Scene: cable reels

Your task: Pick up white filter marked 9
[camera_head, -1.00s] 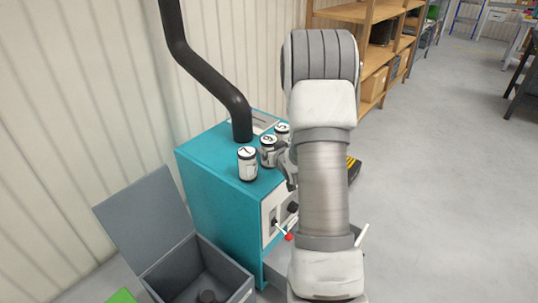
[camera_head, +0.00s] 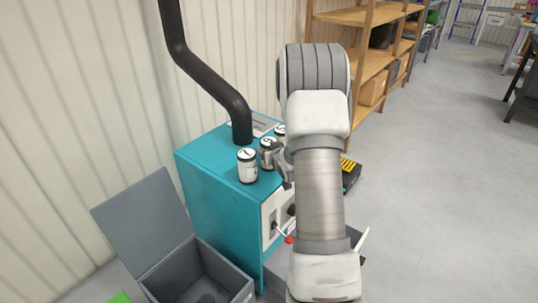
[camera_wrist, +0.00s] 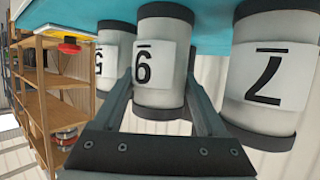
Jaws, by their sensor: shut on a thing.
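The white filter marked 9 (camera_wrist: 172,65) is a white cylinder with dark end bands. It appears upside down between my fingers in the wrist view, and the head view shows it in the middle of a row (camera_head: 266,157) on the teal cabinet (camera_head: 222,215). My gripper (camera_wrist: 160,92) is shut on it, one finger on each side. Its base seems to be at the cabinet top; I see no clear gap. The fingers partly cover it in the head view. A filter marked 7 (camera_head: 247,166) stands to its left, and one marked 5 (camera_head: 280,130) behind it.
A bent black pipe (camera_head: 215,80) rises from the cabinet top behind the filters. An open grey box (camera_head: 150,225) with a raised lid stands at lower left. Wooden shelves (camera_head: 366,60) stand at the back.

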